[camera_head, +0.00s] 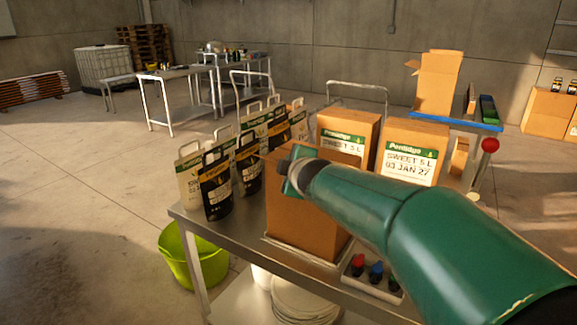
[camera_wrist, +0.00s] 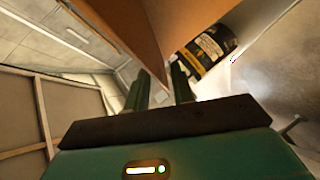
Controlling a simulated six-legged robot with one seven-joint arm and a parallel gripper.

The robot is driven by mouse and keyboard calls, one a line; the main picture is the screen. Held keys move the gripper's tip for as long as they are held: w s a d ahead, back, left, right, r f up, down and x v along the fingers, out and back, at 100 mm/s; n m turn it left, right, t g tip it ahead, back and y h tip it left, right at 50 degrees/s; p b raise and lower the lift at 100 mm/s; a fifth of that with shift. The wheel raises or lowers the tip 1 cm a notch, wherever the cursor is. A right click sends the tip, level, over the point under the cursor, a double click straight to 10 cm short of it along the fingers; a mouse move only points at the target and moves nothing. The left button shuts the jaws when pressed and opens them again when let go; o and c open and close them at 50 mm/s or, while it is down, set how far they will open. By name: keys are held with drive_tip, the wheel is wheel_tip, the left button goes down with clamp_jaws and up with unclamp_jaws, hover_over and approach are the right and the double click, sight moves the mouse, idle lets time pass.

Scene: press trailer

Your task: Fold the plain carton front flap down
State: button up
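The plain carton (camera_head: 300,222) is brown and unlabelled. It stands on the metal table among the bags and labelled cartons. My arm covers its top right part, so I cannot tell how its flaps stand. Brown cardboard (camera_wrist: 125,28) fills the top of that view just beyond the fingertips; contact cannot be told.
Black and white bags (camera_head: 216,185) stand left of the carton. Labelled cartons (camera_head: 348,133) (camera_head: 411,150) stand behind it. A button box (camera_head: 373,273) and a red-knobbed lever (camera_head: 490,146) are on the right. A green bucket (camera_head: 193,262) is on the floor at left.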

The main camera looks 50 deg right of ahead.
drive_tip(key=shift+w+d+f, duration=0.2)
drive_tip(key=shift+w+d, duration=0.15)
drive_tip(key=shift+w, duration=0.1)
clamp_jaws()
